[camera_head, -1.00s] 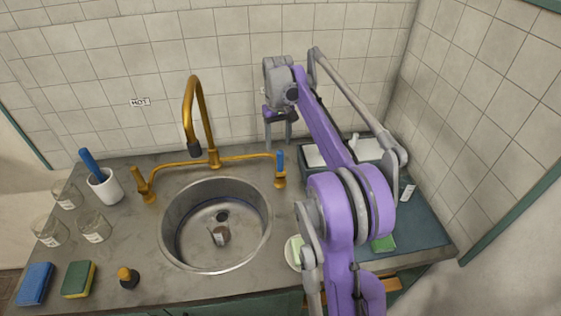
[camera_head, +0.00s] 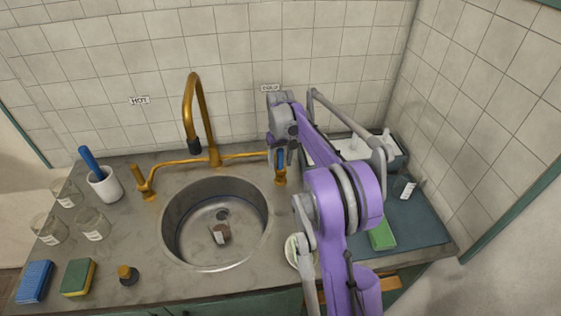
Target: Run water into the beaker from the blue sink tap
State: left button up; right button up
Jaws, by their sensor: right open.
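The brass tap (camera_head: 197,115) arches over the round steel sink (camera_head: 172,248). A small labelled vessel (camera_head: 220,235), brownish inside, sits in the sink near the drain; I cannot tell for sure that it is the beaker. The blue tap handle (camera_head: 280,160) stands at the right end of the brass pipe, below the COLD sign (camera_head: 270,87). My right gripper (camera_head: 283,156) is open and points down at the blue handle, its fingers seeming to be on either side of it. Contact cannot be made out. My left gripper is not in view.
Labelled glass jars (camera_head: 90,226) and a white cup (camera_head: 105,186) with a blue-handled tool stand left. Sponges (camera_head: 78,278) and a small stopper (camera_head: 127,276) lie at the front left. A rack (camera_head: 394,160), a small glass (camera_head: 404,188) and a green block (camera_head: 382,235) are at right.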

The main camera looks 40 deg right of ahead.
jog(key=shift+a, duration=0.1)
jog(key=c, duration=1)
grip_shut()
jog(key=shift+s+f, duration=0.1)
jog(key=shift+f, duration=0.05)
